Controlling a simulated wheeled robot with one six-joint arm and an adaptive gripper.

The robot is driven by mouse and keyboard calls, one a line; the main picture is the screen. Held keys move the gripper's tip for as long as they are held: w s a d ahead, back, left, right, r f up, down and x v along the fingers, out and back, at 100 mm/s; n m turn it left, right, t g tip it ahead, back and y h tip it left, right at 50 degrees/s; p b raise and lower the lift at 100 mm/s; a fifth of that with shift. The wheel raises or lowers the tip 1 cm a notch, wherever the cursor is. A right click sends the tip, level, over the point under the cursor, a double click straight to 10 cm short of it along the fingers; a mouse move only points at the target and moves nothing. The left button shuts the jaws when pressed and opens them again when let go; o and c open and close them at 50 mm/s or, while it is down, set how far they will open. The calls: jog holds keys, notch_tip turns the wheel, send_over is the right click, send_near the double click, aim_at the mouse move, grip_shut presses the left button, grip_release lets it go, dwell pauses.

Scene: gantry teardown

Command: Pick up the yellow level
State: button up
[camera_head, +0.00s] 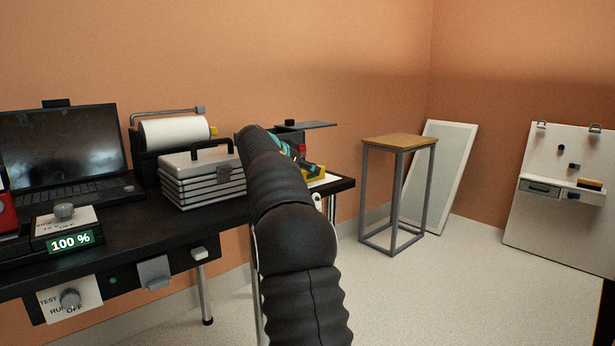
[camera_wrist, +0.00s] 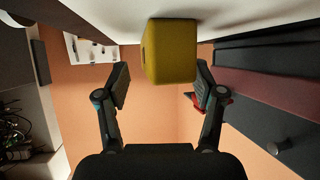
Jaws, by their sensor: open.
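The yellow level (camera_wrist: 170,52) shows in the wrist view as a blocky yellow body, seen close up, at the top centre. My gripper (camera_wrist: 162,70) is open, with one finger on each side of the level and a visible gap on both sides. I cannot tell how deep the level sits between the fingers. In the head view a yellow piece (camera_head: 317,174), seemingly the level, shows at the right end of the black bench, partly hidden by my arm. My gripper is mostly hidden there behind the arm.
The black bench (camera_head: 150,232) also holds a laptop (camera_head: 62,143), a paper roll (camera_head: 175,133) and a grey case (camera_head: 203,178) left of my arm. A wooden-topped stand (camera_head: 399,141), a leaning panel (camera_head: 440,180) and a white board (camera_head: 560,200) stand right. The floor between is clear.

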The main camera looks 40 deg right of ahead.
jog(key=shift+d+f, duration=0.1)
jog(key=shift+d, duration=0.15)
grip_shut()
notch_tip(320, 180, up, 5)
jog(key=shift+w+f+p, duration=0.1)
jog(key=shift+p, duration=0.75)
jog(key=s+d+r+p, duration=0.1)
jog(key=s+d+r, duration=0.5)
jog(key=s+d, duration=0.2)
jog(key=shift+d+r, duration=0.15)
jog(key=shift+d, duration=0.05)
jog(key=shift+a, duration=0.1)
